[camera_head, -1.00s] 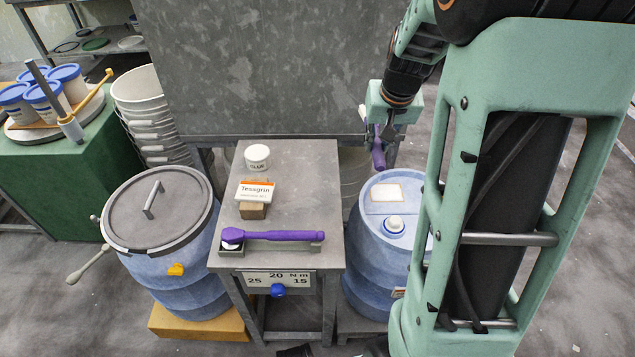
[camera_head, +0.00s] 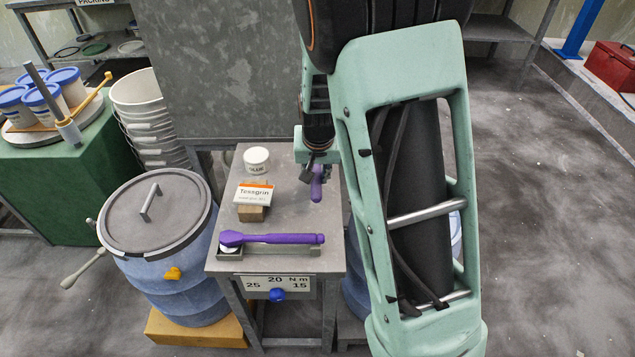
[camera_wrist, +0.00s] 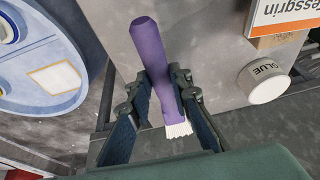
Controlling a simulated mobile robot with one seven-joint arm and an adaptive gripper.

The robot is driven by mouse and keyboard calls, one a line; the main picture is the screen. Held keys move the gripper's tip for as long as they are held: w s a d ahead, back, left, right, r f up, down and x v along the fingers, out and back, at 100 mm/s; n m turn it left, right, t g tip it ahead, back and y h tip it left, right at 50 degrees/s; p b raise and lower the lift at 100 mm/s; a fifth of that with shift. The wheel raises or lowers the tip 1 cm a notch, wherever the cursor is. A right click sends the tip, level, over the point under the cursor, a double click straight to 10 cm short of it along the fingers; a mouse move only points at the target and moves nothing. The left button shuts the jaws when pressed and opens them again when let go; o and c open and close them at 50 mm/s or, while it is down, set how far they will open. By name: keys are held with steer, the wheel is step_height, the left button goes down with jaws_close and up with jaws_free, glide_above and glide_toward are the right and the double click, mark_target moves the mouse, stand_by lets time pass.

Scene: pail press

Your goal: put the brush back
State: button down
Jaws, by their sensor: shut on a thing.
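The brush has a purple handle and pale bristles. My gripper (camera_wrist: 160,95) is shut on the brush (camera_wrist: 150,55) in the wrist view, with the bristles toward my palm and the handle end pointing away. In the head view, my gripper (camera_head: 317,160) holds the brush (camera_head: 317,184) above the right back part of the small grey table (camera_head: 290,205). The arm partly hides the gripper there. A glue pot (camera_head: 257,160) with a white lid stands on the table; it also shows in the wrist view (camera_wrist: 264,84).
A Tessgrin box (camera_head: 254,196) sits on a brown block, and a purple-handled tool (camera_head: 272,238) lies in a holder at the table front. A lidded blue drum (camera_head: 165,270) stands left. A blue drum (camera_wrist: 40,60) is beside the table's other side. The right floor is open.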

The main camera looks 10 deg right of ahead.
step_height(320, 180, down, 3)
steer(key=shift+d+r, duration=0.15)
steer(key=shift+r, duration=0.15)
steer(key=c, duration=1.8)
jaws_free()
steer(key=shift+o, duration=0.2)
steer(key=p+v, duration=0.3)
steer(key=v, duration=0.9)
steer(key=shift+s, duration=0.1)
